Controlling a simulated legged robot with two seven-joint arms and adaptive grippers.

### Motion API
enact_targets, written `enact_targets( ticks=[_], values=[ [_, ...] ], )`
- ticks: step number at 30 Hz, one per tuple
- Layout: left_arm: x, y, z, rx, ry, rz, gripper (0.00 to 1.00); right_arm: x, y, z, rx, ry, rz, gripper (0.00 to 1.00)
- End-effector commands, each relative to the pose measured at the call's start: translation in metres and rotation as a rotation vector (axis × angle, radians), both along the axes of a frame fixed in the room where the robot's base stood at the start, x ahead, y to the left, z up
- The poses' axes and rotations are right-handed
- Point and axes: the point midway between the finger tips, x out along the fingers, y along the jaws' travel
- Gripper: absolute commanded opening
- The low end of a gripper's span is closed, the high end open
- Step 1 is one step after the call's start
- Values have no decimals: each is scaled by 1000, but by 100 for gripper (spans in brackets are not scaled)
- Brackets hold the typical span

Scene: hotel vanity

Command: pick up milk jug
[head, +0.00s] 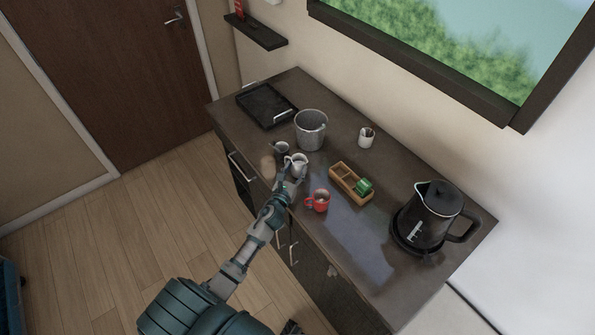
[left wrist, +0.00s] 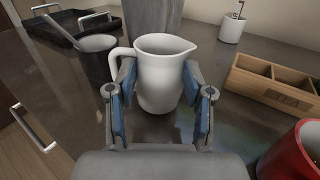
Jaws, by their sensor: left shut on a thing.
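The white milk jug (head: 298,161) stands near the front edge of the dark vanity top, left of the red mug. In the left wrist view the jug (left wrist: 163,75) is upright, with its handle to the left and its spout to the right. My left gripper (head: 293,172) reaches it from the front. Its two blue-padded fingers (left wrist: 158,88) are on both sides of the jug's body, shut on it. I cannot tell whether the jug's base touches the counter. My right gripper is not in view.
Close to the jug are a dark cup (head: 281,148) with a spoon, a grey bucket (head: 311,131) behind, a red mug (head: 319,201) and a wooden box (head: 345,181). A black kettle (head: 432,218) stands right, a black tray (head: 262,104) far left. A white cup (head: 366,137) stands behind.

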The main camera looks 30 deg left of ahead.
Motion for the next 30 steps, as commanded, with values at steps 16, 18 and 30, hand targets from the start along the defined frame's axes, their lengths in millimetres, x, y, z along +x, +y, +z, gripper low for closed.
enact_targets(
  ticks=[16, 18, 30],
  values=[
    [0, -3, 53, 5, -3, -3, 8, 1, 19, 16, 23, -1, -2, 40],
    [1, -3, 60, 5, -4, -1, 8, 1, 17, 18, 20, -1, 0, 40],
    [0, -1, 91, 2, -3, -1, 8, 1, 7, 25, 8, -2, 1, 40]
  ],
)
